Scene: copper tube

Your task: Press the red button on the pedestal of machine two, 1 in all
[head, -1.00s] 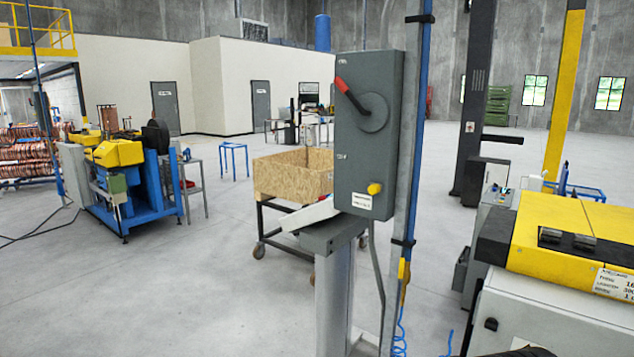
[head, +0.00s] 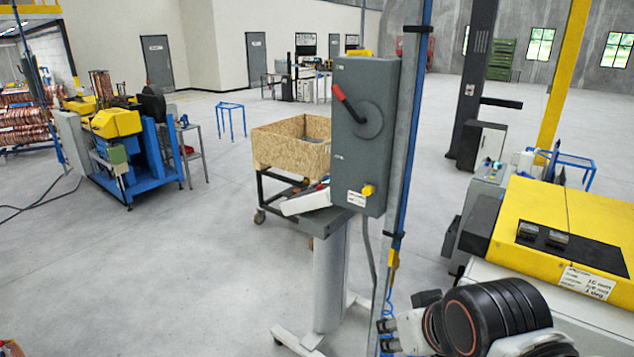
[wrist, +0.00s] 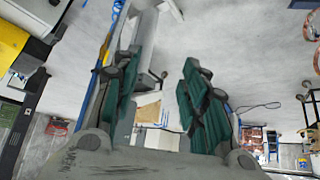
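A grey pedestal (head: 331,270) stands in the middle of the head view, with a slanted white control panel (head: 306,202) on top. The panel is seen nearly from the side. A tiny red spot (head: 322,186) shows at its upper edge; I cannot tell if it is the button. My gripper (head: 386,336) is low in the head view, right of the pedestal column and apart from it. In the wrist view my gripper (wrist: 160,62) has its two green-padded fingers spread, with nothing between them. The pedestal column (wrist: 146,48) shows beyond the fingers, upside down.
A grey switch box (head: 362,135) with a red lever and yellow knob stands beside the panel, on a blue-lined post (head: 410,130). A wooden crate (head: 290,145) on a cart is behind. A yellow-topped machine (head: 560,225) is at right. Floor at left front is clear.

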